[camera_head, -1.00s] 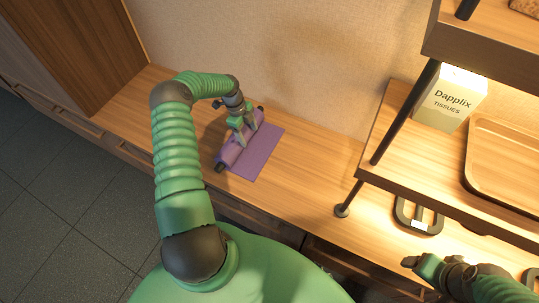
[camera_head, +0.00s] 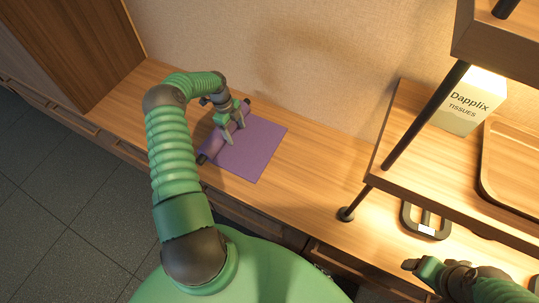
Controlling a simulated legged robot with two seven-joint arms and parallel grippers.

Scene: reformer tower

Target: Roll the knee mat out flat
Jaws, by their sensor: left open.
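The purple knee mat (camera_head: 257,150) lies on the wooden counter, partly unrolled. Its flat part is on the right, and the remaining roll (camera_head: 211,149) is along its left edge, with dark ends. My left gripper (camera_head: 235,132) is open and points down at the roll, its fingers on the roll's right side. I cannot tell whether they touch it. The gripper hides part of the roll. My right gripper (camera_head: 413,265) is at the lower right, away from the mat; its jaw opening is not clear.
A wooden shelf unit on dark posts (camera_head: 425,115) stands at the right, holding a tissue box (camera_head: 468,103) and a wooden tray (camera_head: 510,165). A dark, loop-shaped object (camera_head: 426,220) sits beneath. The counter (camera_head: 300,175) is clear right of the mat; a brown cabinet (camera_head: 80,50) stands left.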

